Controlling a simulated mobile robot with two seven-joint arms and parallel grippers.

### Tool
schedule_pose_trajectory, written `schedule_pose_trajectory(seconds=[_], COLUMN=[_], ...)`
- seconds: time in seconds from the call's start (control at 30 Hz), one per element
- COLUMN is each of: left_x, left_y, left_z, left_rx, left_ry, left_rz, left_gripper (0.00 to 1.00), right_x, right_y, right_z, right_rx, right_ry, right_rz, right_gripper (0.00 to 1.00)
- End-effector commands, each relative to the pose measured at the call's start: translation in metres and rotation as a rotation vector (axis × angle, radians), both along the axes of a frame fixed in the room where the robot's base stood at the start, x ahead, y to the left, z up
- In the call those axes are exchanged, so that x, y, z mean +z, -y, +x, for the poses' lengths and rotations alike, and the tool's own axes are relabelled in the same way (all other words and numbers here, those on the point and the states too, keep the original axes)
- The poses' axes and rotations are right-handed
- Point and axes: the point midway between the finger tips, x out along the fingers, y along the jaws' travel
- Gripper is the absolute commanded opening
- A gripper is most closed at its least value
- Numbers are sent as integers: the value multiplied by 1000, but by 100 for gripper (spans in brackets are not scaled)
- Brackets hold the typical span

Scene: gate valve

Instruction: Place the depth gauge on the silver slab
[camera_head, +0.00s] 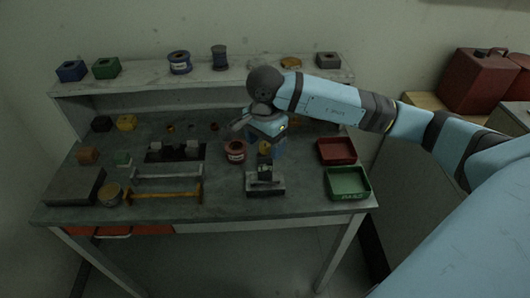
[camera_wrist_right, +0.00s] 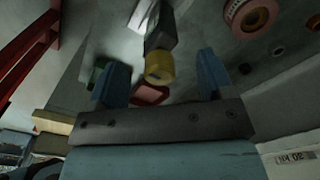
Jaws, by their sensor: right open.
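The slab (camera_head: 75,186), a flat grey block, lies at the bench's front left; nothing is seen on top of it. I cannot tell for sure which object is the depth gauge. In the wrist view the blue fingers (camera_wrist_right: 163,80) are apart, with the yellow part seen beyond the gap. My left gripper is not in view.
A red tray (camera_head: 337,151) and a green tray (camera_head: 347,184) sit at right. A red spool (camera_head: 236,151) is left of my gripper. A white bar (camera_head: 167,173) and a yellow bar (camera_head: 164,194) lie beside the slab. A raised shelf (camera_head: 140,84) runs along the back.

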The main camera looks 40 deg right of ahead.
Motion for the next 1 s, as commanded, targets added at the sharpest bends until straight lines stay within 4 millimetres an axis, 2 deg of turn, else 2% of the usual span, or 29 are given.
schedule_pose_trajectory(seconds=[0.2,0.4,0.6,1.0], left_x=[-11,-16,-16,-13], left_y=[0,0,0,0], left_z=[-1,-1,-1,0], left_rx=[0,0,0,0], left_ry=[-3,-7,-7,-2], left_rz=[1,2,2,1], left_gripper=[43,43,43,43], right_x=[48,76,85,84], right_y=[0,0,0,0], right_z=[1,1,0,0], right_rx=[1,0,0,0], right_ry=[5,2,0,0], right_rz=[0,0,0,1], right_gripper=[74,74,74,74])
